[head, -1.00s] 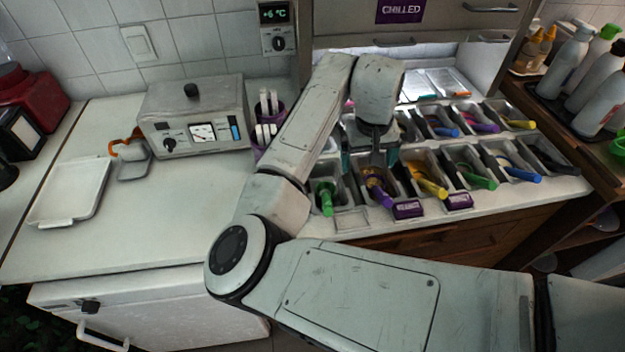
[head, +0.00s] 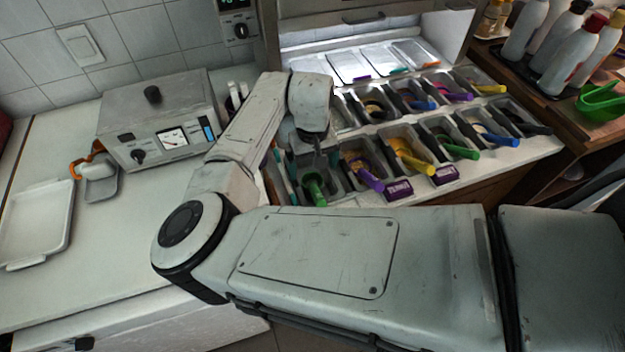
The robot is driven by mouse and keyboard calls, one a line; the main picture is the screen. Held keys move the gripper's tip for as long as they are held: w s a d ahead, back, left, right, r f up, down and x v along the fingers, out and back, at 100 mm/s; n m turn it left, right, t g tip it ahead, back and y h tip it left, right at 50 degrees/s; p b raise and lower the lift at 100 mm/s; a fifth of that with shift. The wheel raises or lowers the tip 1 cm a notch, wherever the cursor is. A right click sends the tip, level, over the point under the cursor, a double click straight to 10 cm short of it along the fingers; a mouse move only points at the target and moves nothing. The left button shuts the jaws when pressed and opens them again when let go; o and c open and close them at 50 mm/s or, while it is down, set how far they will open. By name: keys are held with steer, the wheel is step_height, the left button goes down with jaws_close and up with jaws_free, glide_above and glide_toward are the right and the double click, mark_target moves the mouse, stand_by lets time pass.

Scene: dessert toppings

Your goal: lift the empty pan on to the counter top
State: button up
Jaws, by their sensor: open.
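My gripper (head: 308,163) is open, pointing down over the front-left pan (head: 328,184) of the topping rail. Its teal-tipped fingers are spread, one near the pan's left side and the other towards its right. I cannot tell whether they touch the pan. A green-handled scoop (head: 314,188) stands in this pan, its handle sticking out over the front. The inside of the pan is mostly hidden by my gripper, so I cannot tell whether it is empty. The white counter top (head: 110,235) lies to the left, mostly bare.
A purple-handled scoop (head: 370,179) sits in the neighbouring pan, with more filled pans beyond. Purple labels (head: 398,190) stand along the front. A grey control box (head: 155,115) and a white tray (head: 38,222) occupy the left counter, with free room between.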

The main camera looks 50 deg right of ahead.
steer(key=shift+f, duration=1.7)
steer(key=shift+d, duration=0.1)
steer(key=c, duration=0.8)
steer(key=shift+r, duration=0.1)
